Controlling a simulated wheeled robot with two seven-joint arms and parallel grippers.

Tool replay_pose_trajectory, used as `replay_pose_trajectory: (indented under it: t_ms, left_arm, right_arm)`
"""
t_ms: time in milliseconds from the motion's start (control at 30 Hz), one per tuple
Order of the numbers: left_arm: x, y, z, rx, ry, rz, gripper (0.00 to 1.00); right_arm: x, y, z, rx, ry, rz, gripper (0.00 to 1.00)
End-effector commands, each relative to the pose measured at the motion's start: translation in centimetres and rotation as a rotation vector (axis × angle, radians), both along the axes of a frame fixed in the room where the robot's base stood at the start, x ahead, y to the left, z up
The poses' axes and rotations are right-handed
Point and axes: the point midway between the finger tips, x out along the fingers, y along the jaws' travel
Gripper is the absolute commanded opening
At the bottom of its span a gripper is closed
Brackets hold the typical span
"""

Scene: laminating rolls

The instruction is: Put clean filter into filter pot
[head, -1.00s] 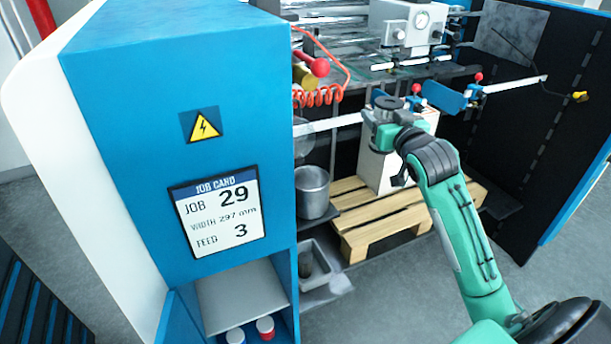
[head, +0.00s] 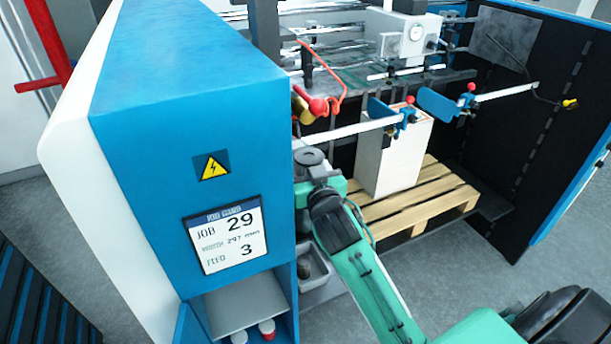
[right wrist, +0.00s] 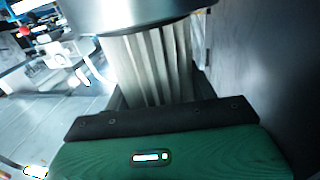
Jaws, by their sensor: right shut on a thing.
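The filter (right wrist: 150,65) has pale pleats under a wide metal end cap (right wrist: 130,12) and fills the top middle of the right wrist view. My right gripper (right wrist: 160,118) is shut on it; one dark finger pad crosses in front of its lower part. In the head view my right gripper (head: 318,178) is beside the blue cabinet, with the round grey filter top (head: 311,157) showing above it. The filter pot is hidden behind my gripper and arm in the head view, so I cannot tell whether the filter is inside it. My left gripper is not in view.
The blue cabinet (head: 190,90) stands close on the left of my right gripper. A grey tray (head: 326,282) is below my arm. A white block (head: 390,160) stands on a wooden pallet (head: 420,210) to the right. A red-knobbed rail (head: 350,130) runs above.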

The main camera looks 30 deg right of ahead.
Motion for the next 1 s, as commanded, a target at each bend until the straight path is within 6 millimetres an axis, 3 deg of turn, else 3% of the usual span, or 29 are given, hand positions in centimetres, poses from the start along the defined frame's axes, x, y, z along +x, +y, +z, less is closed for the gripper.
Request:
replay_pose_trajectory:
  t_ms: [167, 300, 467, 1000]
  left_arm:
    - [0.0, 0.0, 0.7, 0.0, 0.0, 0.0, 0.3]
    - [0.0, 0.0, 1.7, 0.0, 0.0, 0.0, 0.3]
    - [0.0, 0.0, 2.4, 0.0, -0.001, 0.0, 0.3]
    - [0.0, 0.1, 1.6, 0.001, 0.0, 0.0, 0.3]
  right_arm:
    - [0.0, 0.0, -1.3, 0.0, 0.004, 0.0, 0.34]
    - [-0.1, 0.0, -3.6, -0.001, 0.005, 0.0, 0.34]
    - [0.0, 0.3, -4.1, 0.0, 0.0, -0.001, 0.34]
    - [0.0, 0.3, -5.2, 0.0, -0.001, -0.001, 0.34]
